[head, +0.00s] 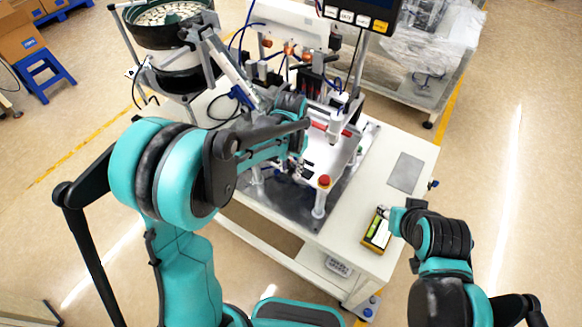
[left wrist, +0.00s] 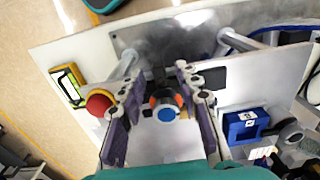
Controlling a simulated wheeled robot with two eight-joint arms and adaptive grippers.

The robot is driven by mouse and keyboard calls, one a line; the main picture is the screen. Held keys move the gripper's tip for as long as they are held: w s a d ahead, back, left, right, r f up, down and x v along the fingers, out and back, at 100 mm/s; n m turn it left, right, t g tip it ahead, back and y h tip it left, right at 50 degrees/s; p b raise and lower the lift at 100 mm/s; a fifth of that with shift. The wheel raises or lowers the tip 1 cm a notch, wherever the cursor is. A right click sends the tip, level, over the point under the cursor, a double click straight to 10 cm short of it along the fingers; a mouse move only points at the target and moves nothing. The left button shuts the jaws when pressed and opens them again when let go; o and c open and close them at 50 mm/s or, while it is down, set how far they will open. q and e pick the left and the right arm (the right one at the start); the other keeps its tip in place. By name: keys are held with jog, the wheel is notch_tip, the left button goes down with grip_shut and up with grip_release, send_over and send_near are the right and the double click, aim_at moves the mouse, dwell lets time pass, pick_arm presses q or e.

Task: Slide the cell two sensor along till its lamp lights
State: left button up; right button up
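My left gripper (head: 302,172) reaches down over the work plate of the bowl feeder station. In the left wrist view its two fingers (left wrist: 165,82) are spread apart. A small round part with a blue face and orange sides (left wrist: 166,112) shows between them, with gaps on both sides; it may be the sensor, but no label is readable. I cannot make out a lit lamp. My right gripper (head: 391,212) is at the table's right front, close beside a yellow-and-black handheld device (head: 376,232); its fingers are too small to judge.
A red push button (head: 324,181) on a white post stands close to my left gripper; it also shows in the left wrist view (left wrist: 100,102). A blue block (left wrist: 245,122) lies right of the fingers.

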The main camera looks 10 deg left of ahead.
pick_arm(q)
grip_shut()
jog(key=shift+w+a, duration=0.3)
jog(key=shift+a, duration=0.4)
jog(key=shift+w+a, duration=0.25)
jog(key=shift+a, duration=0.45)
grip_release()
jog(key=shift+d, duration=0.1)
notch_tip(320, 180, up, 12)
